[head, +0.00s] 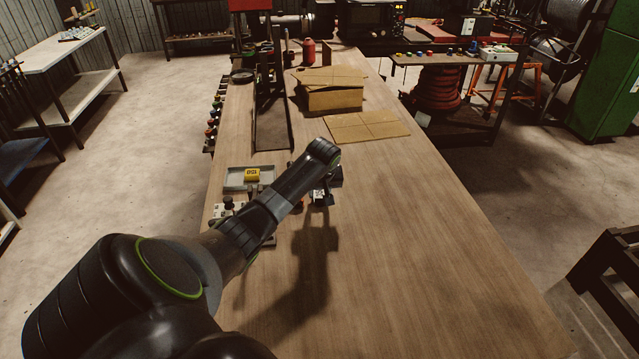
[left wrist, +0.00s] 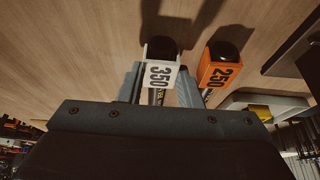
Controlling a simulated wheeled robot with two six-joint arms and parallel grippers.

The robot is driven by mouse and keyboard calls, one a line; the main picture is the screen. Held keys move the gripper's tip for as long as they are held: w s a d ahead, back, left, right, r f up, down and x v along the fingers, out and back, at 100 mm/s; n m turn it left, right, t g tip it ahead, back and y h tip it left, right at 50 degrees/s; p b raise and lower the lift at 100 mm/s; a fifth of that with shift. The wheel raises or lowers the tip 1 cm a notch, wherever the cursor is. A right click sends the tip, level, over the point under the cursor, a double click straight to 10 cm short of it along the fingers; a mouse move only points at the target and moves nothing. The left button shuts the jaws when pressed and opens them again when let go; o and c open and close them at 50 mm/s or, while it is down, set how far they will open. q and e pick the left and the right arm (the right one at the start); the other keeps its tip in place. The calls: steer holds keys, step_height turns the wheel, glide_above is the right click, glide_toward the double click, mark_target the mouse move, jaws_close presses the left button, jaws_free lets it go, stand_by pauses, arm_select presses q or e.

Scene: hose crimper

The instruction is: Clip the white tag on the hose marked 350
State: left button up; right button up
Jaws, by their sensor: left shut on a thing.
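A white tag (left wrist: 161,74) marked 350 is between the two fingers of my left gripper (left wrist: 158,86) in the left wrist view. The gripper is shut on it. A dark rounded hose end (left wrist: 162,46) shows right behind the tag; whether the tag is clipped around it I cannot tell. To its right, an orange tag (left wrist: 218,76) marked 250 sits at another dark hose end (left wrist: 223,50). In the head view my left gripper (head: 322,192) points down over the bench, partly hidden by my arm. My right gripper is not in view.
A grey tray (head: 235,182) with a yellow tag (head: 252,175) marked 150 lies left of my arm on the wooden bench (head: 420,250). A cardboard box (head: 332,98) and a flat cardboard sheet (head: 367,127) lie farther back. The bench's right front is clear.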

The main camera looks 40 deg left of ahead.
arm_select(q)
steer(key=shift+p, duration=0.45)
stand_by(0.4)
steer(key=shift+f, duration=0.1)
steer(key=o, duration=1.1)
step_height(320, 180, up, 6)
steer(key=p, duration=0.6)
steer(key=shift+f, duration=0.1)
steer(key=shift+r+p, duration=0.85)
steer(key=shift+r, duration=0.3)
